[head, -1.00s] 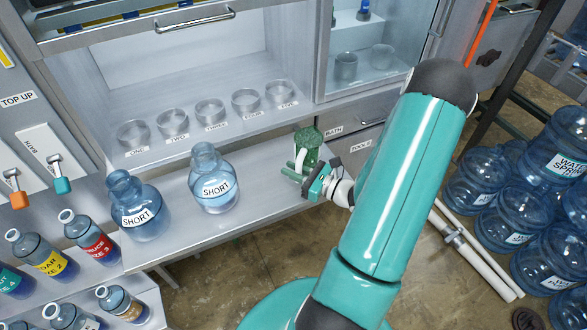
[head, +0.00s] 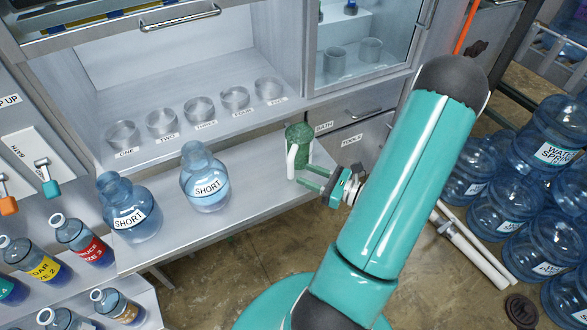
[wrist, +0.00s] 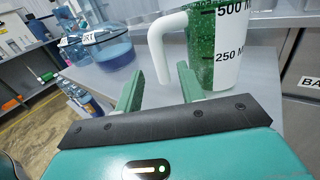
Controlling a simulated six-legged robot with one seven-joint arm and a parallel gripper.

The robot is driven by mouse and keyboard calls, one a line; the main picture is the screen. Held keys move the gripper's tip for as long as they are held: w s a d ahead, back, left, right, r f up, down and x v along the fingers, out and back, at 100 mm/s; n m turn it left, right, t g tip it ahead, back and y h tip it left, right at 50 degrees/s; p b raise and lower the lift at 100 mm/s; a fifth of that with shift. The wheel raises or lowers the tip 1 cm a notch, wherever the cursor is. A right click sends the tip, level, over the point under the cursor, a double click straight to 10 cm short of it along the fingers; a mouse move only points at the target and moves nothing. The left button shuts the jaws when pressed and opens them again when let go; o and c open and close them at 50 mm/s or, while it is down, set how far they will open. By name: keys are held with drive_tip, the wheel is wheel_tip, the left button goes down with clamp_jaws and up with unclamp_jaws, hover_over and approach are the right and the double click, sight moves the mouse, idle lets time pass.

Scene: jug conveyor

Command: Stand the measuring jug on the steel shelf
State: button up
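The measuring jug (head: 299,142) is green with a white handle and stands upright on the right end of the steel shelf (head: 250,184). In the wrist view the jug (wrist: 228,50) shows volume marks, and its white handle (wrist: 158,48) faces my gripper. My gripper (head: 312,181) is at the shelf's front edge, just in front of the jug. Its two green fingers are spread with nothing between them, as the wrist view of the gripper (wrist: 160,88) also shows. The fingers look apart from the handle.
Two blue bottles labelled SHORT, one nearer the jug (head: 205,180) and one farther left (head: 128,210), stand on the same shelf. A row of clear dishes (head: 200,108) sits in the bay behind. Large water bottles (head: 540,180) are stacked at the right.

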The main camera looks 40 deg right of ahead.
drive_tip(key=a+r+n+g+y, duration=0.2)
drive_tip(key=a+r+n+g, duration=0.3)
drive_tip(key=a+n+g, duration=0.3)
drive_tip(key=a+r+n+g+y, duration=0.2)
drive_tip(key=a+r+n+g, duration=0.4)
drive_tip(key=a+n, duration=0.4)
drive_tip(key=s+a+r+n+t+h, duration=0.2)
drive_tip(key=a+r+n+h, duration=0.7)
drive_tip(key=r+n, duration=0.4)
drive_tip(key=shift+s+r+n+t+h, duration=0.3)
drive_tip(key=shift+r+n+h, duration=0.1)
drive_tip(key=shift+n, duration=0.2)
drive_tip(key=shift+a, duration=0.1)
